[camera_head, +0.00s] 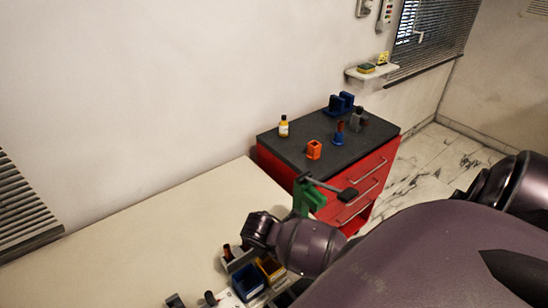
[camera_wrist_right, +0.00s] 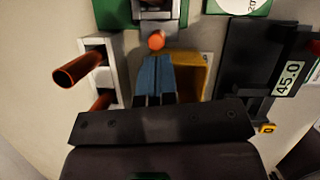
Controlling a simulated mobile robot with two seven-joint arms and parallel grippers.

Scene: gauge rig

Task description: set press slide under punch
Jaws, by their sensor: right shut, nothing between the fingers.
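The green press (camera_head: 305,198) stands at the edge of the pale bench in the head view, with a grey lever ending in a black grip. In the right wrist view, a green and metal assembly at the top edge is partly cut off. An orange-red ball knob (camera_wrist_right: 156,41) projects from its metal part (camera_wrist_right: 160,14); I cannot tell for certain whether this is the slide. My right gripper (camera_wrist_right: 154,99) is shut and empty, its fingertips pointing toward the knob and below it in the picture. The punch is not clearly visible. My left gripper is not in view.
Blue (camera_head: 246,284) and yellow (camera_head: 271,268) bins sit near my purple arm. A red drawer cabinet (camera_head: 283,166) stands behind the bench.

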